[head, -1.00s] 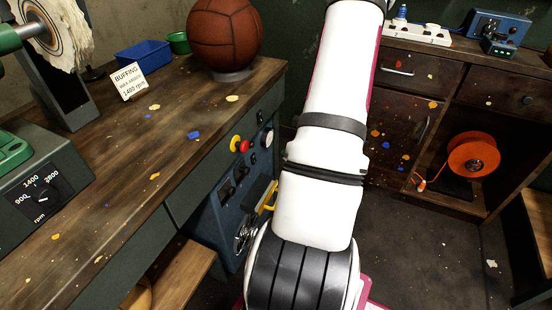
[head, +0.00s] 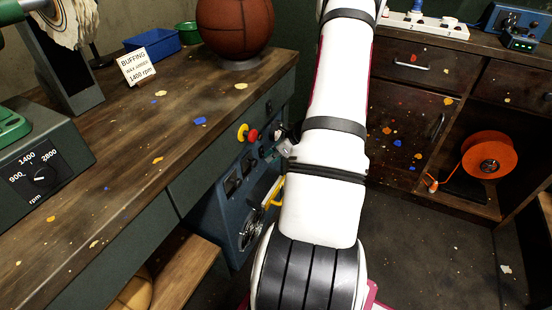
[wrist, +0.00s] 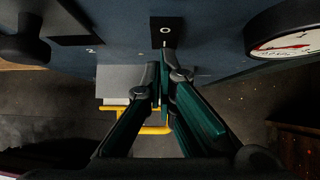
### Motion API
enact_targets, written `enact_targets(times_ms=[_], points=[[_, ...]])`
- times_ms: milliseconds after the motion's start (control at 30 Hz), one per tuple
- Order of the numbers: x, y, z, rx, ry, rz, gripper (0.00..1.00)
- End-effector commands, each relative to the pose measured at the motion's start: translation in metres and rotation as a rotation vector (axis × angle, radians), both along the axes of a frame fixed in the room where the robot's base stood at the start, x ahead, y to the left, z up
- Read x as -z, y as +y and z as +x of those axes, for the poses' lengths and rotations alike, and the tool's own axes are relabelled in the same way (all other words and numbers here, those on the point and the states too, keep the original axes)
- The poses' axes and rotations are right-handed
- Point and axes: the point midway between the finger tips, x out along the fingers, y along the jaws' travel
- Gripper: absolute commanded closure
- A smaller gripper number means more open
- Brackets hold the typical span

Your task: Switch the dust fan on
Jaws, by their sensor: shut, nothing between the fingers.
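A black rocker switch (wrist: 166,32) with a white O mark sits on the blue-grey panel, at the top middle of the wrist view. No label naming the dust fan can be read. My gripper (wrist: 165,74) is shut and empty. Its fingertips are just below the switch in the wrist view; I cannot tell whether they touch the panel. In the head view the control panel (head: 225,208) is under the bench, and my arm hides its right part. A small bit of my gripper (head: 287,142) shows beside the panel there.
A round gauge (wrist: 290,42) is right of the switch and a dark knob (wrist: 22,42) left. A yellow bracket (wrist: 153,129) is below. The head view shows a red-and-yellow button (head: 247,133), the bench (head: 120,125), a leather ball (head: 235,28) and an orange reel (head: 490,153).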

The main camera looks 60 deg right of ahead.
Motion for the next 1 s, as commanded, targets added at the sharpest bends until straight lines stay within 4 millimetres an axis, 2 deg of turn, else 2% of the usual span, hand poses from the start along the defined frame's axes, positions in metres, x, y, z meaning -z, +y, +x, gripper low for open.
enact_targets(times_ms=[267, 400, 767, 1000], points=[[0.001, 0.000, 0.001, 0.000, 0.000, 0.000, 1.00], [0.007, 0.000, 0.006, 0.001, -0.004, 0.000, 1.00], [0.001, 0.000, 0.006, 0.001, -0.005, 0.001, 1.00], [-0.010, 0.001, 0.006, -0.001, -0.006, 0.000, 1.00]])
